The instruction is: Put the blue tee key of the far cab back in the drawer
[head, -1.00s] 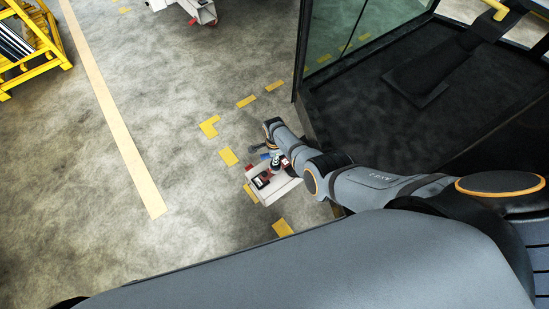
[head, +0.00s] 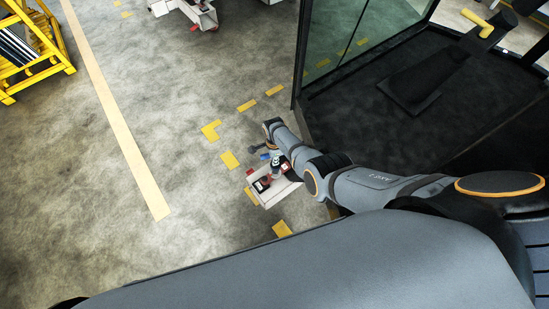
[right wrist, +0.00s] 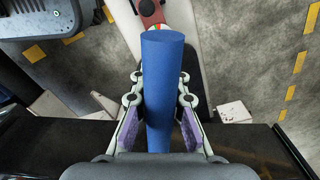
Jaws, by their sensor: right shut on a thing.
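In the right wrist view, the blue tee key (right wrist: 162,85) shows as a thick blue bar standing between the fingers of my right gripper (right wrist: 160,100). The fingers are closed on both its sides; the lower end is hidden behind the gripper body. In the head view, a small bit of blue (head: 264,157) shows at my right gripper (head: 268,150), mostly hidden by the arm. Below it is a white trolley (head: 276,196) with red and black items on it; I cannot make out a drawer. My left gripper is out of view.
A dark cab floor (head: 365,95) with glass panels (head: 350,35) lies right of the trolley. A yellow rack (head: 35,45) stands at the far left. Another white unit (head: 195,12) is at the top. Open concrete floor lies left of the trolley.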

